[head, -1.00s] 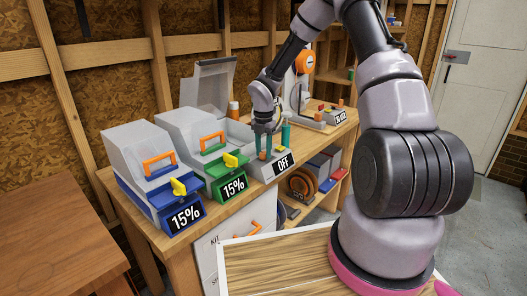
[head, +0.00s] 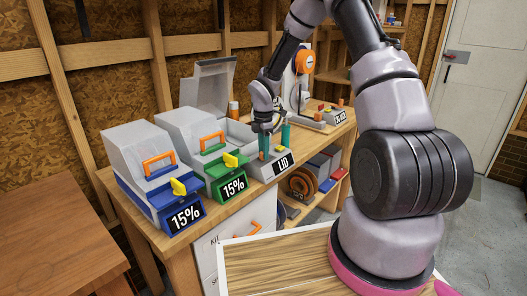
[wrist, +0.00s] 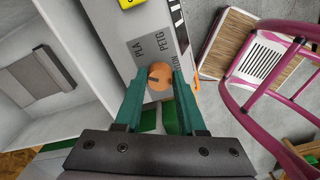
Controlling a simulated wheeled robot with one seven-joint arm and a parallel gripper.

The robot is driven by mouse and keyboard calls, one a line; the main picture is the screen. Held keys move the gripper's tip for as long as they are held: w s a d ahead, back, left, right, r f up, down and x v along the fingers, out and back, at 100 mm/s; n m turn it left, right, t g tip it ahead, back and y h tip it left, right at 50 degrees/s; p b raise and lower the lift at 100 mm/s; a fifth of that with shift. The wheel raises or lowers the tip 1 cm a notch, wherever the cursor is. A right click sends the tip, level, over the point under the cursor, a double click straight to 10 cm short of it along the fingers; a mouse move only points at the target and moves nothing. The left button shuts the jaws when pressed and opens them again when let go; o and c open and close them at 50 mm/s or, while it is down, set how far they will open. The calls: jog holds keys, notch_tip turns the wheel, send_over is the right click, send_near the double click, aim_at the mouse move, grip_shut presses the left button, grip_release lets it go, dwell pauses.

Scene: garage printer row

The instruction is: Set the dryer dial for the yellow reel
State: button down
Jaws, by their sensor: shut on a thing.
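The dryer (head: 262,172) is the grey box at the right of a row of three on the bench, with its lid (head: 210,88) raised. Its display (head: 283,164) reads LID. In the wrist view an orange dial (wrist: 159,76) sits on the dryer's front panel, beside labels reading PLA and PETG and a partly hidden one. My gripper (head: 274,143) is over the front of the dryer. In the wrist view its teal fingers (wrist: 159,82) are shut on the dial from both sides. No yellow reel can be made out.
Two closed boxes, blue-trimmed (head: 140,165) and green-trimmed (head: 190,140), stand to the left, both showing 15%. A printer with an orange spool (head: 305,62) stands behind. A shelf below holds brown-orange reels (head: 303,183). A wooden table (head: 60,225) is at left.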

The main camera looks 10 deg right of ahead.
jog(key=m, duration=0.4)
jog(key=shift+m, duration=0.3)
jog(key=m, duration=0.3)
jog(key=shift+m, duration=0.4)
jog(key=m, duration=1.5)
jog(key=shift+a, duration=0.1)
jog(key=m, duration=0.5)
jog(key=shift+m, duration=0.4)
